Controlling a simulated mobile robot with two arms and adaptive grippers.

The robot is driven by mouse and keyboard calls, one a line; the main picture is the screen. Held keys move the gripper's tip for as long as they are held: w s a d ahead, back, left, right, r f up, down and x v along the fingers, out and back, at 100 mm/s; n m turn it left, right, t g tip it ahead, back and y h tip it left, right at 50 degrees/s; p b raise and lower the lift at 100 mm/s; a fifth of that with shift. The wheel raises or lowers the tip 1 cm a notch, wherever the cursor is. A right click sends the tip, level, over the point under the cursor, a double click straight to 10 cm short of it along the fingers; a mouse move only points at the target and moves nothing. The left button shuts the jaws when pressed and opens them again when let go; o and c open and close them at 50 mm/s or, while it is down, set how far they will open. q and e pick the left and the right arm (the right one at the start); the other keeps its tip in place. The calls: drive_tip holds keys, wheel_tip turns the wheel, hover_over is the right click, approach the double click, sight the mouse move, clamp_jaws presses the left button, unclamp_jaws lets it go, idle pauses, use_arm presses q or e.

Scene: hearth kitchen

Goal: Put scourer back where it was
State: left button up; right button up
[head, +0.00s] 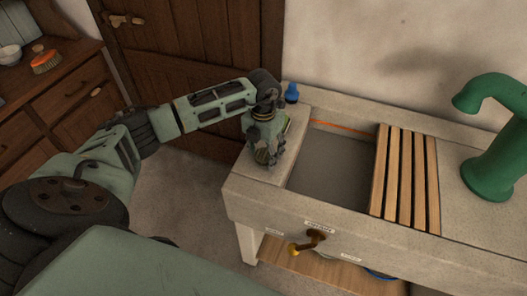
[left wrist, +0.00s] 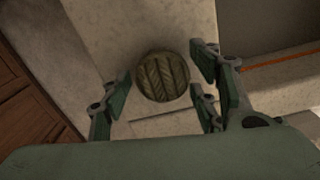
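The scourer looks like a round, olive-brown ribbed puck. In the left wrist view the scourer (left wrist: 163,76) sits between my left gripper's fingers (left wrist: 165,88), over the pale stone ledge. The fingers are spread on both sides of it, with a narrow gap showing at the left finger; I see no firm grip. In the head view my left gripper (head: 264,140) is low over the left ledge of the sink counter (head: 262,181), and the scourer (head: 262,157) shows at its lower end. Whether the scourer touches the ledge is hard to tell. My right gripper is not in view.
The sink basin (head: 335,165) lies right of the ledge, with a wooden slatted rack (head: 405,180) and a green tap (head: 490,150) beyond. A small blue bottle (head: 291,93) stands behind my gripper. A yellow-green item (head: 287,124) is partly hidden beside it. An orange brush (head: 46,62) lies on the dresser.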

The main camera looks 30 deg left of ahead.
sight(263, 152)
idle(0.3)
use_arm(q)
drive_tip(key=shift+r, duration=0.25)
wheel_tip(263, 152, up, 12)
drive_tip(key=shift+f+b, duration=0.1)
drive_tip(key=shift+b, duration=1.15)
